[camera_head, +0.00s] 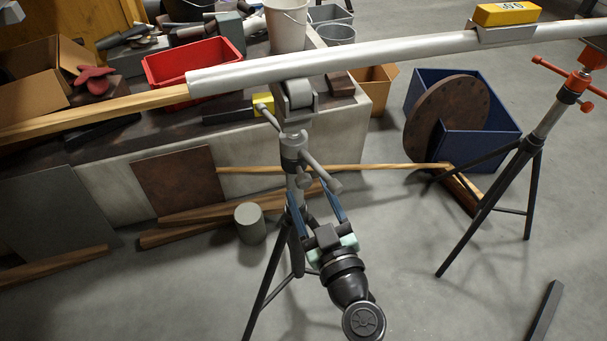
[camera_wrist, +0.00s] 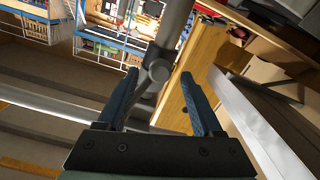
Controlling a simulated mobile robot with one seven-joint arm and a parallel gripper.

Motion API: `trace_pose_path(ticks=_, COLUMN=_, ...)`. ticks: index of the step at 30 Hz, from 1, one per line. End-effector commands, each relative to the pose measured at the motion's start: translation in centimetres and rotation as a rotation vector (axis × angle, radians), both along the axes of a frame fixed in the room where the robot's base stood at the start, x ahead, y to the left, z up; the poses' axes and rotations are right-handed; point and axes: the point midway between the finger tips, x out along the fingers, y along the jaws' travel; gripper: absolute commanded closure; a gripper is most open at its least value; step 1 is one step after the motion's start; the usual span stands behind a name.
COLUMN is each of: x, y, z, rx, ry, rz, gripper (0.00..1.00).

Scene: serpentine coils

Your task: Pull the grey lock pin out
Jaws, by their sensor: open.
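A grey tripod stand (camera_head: 291,152) carries a roller head (camera_head: 297,95) under a long pale pipe (camera_head: 380,58). Grey rod-like parts with rounded ends stick out of its collar. One slanting rod (camera_head: 321,173) points down to the right, and a short knob (camera_head: 303,180) sits beside the post. I cannot tell for certain which is the lock pin. My gripper (camera_head: 308,190) is open just in front of the post, below the collar. In the wrist view, a round grey knob end (camera_wrist: 160,71) shows between the fingertips of my gripper (camera_wrist: 160,76), apart from both fingers.
A low bench with a red tray (camera_head: 190,65) lies behind. A grey cylinder (camera_head: 250,222) stands left of the tripod.

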Motion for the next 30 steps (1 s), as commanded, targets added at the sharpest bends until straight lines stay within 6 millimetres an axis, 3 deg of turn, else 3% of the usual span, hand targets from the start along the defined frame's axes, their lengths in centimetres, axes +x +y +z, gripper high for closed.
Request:
trace_pose_path(ticks=3, x=1.9, y=0.6, z=0.2, rx=0.0, ry=-0.001, rz=0.0, gripper=0.32)
trace_pose_path(ticks=9, x=3.5, y=1.2, z=0.0, rx=-0.001, ry=0.0, rz=0.001, gripper=0.32)
trace_pose_path(ticks=20, x=3.8, y=1.3, z=0.0, rx=-0.001, ry=0.001, rz=0.0, gripper=0.34)
trace_pose_path(ticks=30, x=3.8, y=1.2, z=0.0, rx=-0.001, ry=0.001, rz=0.0, gripper=0.95)
